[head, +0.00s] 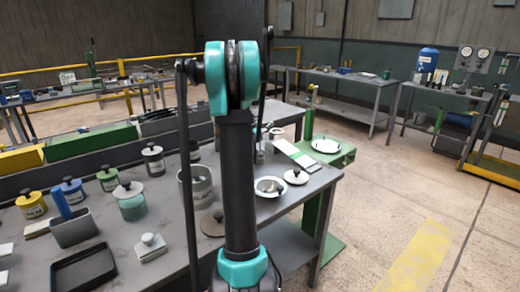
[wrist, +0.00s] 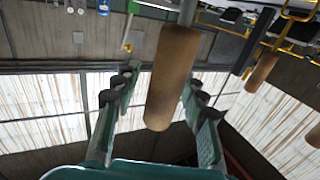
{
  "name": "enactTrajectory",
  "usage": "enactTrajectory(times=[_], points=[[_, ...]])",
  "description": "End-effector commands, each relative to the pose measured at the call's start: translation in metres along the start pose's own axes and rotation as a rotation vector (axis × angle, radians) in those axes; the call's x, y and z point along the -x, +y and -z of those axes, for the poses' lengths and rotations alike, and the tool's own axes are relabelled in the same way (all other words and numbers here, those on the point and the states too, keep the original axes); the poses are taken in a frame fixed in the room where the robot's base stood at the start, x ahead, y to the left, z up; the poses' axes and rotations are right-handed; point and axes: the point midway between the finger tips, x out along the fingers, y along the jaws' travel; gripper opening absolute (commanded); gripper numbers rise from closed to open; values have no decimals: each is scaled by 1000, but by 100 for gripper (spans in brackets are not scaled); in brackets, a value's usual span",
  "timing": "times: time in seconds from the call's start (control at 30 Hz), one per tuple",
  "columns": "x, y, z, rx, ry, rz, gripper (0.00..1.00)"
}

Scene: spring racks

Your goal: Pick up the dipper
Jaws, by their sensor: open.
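My gripper (wrist: 159,82) is open in the wrist view, its two teal and black fingers spread wide. A brown cylindrical handle (wrist: 172,82) on a grey shaft (wrist: 188,12) lies between the fingers in the picture, with a gap on each side. It may belong to the dipper, but its far end is out of view and I cannot tell for sure. In the head view, my arm hides the gripper and part of the bench, and I cannot make out the dipper.
More brown handles (wrist: 262,72) show at the right of the wrist view. The grey bench (head: 178,262) holds several jars, a grey can (head: 197,190), a black tray (head: 84,270) and a white dish (head: 262,191). Floor (head: 375,205) is clear at right.

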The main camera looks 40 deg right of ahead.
Motion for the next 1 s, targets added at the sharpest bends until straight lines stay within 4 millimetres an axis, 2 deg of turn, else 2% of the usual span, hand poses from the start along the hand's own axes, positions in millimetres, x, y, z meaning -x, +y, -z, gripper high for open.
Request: enactTrajectory(times=[0.07, 0.37, 1.0], points=[[0, 0, 0, 0, 0, 0, 37], [0, 0, 0, 0, 0, 0, 0], [0, 0, 3, 0, 0, 0, 0]])
